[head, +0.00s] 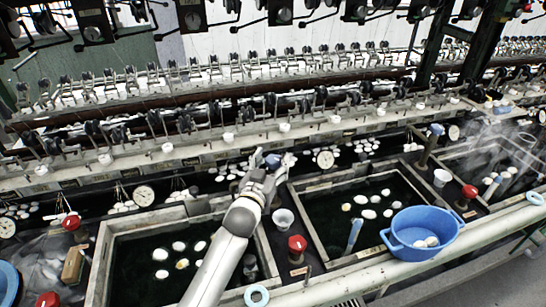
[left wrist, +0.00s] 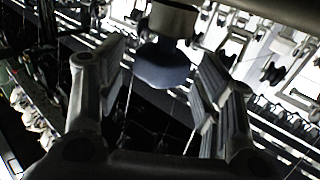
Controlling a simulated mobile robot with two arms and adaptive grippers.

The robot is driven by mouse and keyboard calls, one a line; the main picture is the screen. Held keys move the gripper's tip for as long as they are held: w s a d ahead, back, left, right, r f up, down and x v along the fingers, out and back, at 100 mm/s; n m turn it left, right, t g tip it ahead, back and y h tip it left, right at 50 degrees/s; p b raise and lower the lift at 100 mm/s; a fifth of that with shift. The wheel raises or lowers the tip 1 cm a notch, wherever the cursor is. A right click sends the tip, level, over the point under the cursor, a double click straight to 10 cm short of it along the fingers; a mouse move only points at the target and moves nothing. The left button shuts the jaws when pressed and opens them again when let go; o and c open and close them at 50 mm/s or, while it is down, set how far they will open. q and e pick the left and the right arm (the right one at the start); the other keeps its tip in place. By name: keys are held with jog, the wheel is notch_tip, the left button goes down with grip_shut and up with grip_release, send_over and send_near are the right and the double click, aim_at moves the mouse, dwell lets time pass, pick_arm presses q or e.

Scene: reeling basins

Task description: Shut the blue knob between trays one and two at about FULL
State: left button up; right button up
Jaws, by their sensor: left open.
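The blue knob (head: 273,160) is small and partly hidden by my gripper in the head view, behind the divider between the two nearest dark-water trays. In the left wrist view the blue knob (left wrist: 162,66) hangs below a grey metal collar, between my finger pads. My left gripper (head: 263,170) is open around it, with a gap on both sides. The tray on the left (head: 100,262) and the tray on the right (head: 312,225) hold white cocoons in dark water. The knob's scale cannot be read. My right gripper is not in view.
A red knob (head: 297,244) and a white cup (head: 284,219) stand on the divider close to my arm. A round dial (head: 325,159) is just right of my gripper. A blue basin (head: 422,226) sits on the right tray's front edge. Reeling machinery runs along the back.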

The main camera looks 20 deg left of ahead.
pick_arm(q)
jog(key=shift+w, duration=0.8)
jog(key=c, duration=1)
